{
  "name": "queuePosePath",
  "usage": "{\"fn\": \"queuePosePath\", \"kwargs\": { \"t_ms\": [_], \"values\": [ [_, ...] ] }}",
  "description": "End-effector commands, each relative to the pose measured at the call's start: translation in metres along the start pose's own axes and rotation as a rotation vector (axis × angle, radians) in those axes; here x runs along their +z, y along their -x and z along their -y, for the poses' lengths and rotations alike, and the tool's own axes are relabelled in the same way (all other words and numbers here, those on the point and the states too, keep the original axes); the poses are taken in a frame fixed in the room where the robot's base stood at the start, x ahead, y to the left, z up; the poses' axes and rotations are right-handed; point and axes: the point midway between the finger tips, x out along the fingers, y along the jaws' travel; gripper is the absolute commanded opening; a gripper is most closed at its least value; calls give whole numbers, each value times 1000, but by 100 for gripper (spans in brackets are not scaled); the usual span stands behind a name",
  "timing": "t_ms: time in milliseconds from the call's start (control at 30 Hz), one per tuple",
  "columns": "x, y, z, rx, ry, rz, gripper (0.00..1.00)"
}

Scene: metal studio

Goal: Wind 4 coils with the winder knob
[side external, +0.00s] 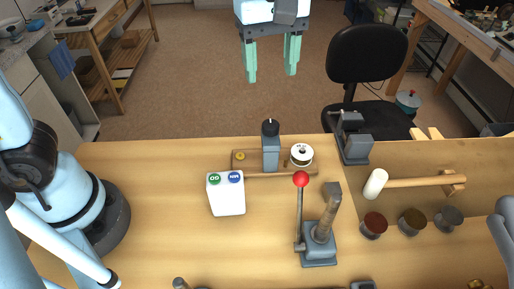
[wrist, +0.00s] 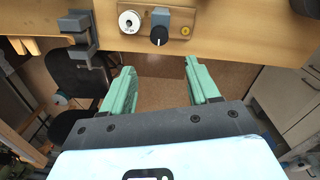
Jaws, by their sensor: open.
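The coil winder is a wooden base (side external: 240,168) with a grey upright block (side external: 270,155) topped by a black knob (side external: 270,126). A white spool (side external: 301,154) sits at its right end and a small brass piece (side external: 240,156) at its left. In the wrist view the black knob (wrist: 158,36), spool (wrist: 129,21) and brass piece (wrist: 185,31) show at the top. My gripper (side external: 271,74) has green fingers spread apart with nothing between them. It hangs above and beyond the bench's far edge, clear of the knob. It also shows in the wrist view (wrist: 162,78).
A white box with green and blue buttons (side external: 226,194) stands in front of the winder. A red-topped lever press (side external: 318,245) stands at front right.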

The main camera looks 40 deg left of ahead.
Motion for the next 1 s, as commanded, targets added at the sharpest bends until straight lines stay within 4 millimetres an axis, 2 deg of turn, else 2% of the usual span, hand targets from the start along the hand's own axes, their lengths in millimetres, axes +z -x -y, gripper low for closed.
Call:
{"fn": "queuePosePath", "kwargs": {
  "t_ms": [133,267,800,1000],
  "values": [
    [6,0,-5,-26,49,2,60],
    [6,-9,-5,-28,53,2,60],
    [6,-90,-3,-25,51,2,60],
    [6,-112,-2,-25,51,2,60]
  ]
}}
